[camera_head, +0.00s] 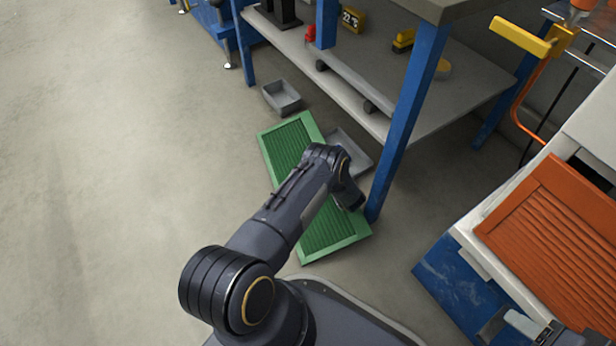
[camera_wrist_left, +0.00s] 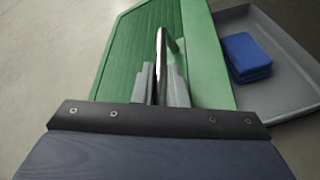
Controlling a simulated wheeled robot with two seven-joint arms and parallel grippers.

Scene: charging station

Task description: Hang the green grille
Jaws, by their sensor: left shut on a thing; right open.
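The green grille (camera_head: 290,145) is a long slatted panel with a plain frame, low over the floor in front of the workbench in the head view. My left arm crosses it and hides its middle. In the head view the left fingertips are hidden behind my arm. My right gripper (camera_head: 512,326) is open and empty at the bottom right, near the lower edge of an orange grille (camera_head: 560,235).
A blue workbench leg (camera_head: 408,120) stands close right of the green grille. A small grey bin (camera_head: 281,96) and a grey tray (camera_head: 358,158) lie beside it; the left wrist view shows a blue block (camera_wrist_left: 246,56) in the tray. The floor at left is clear.

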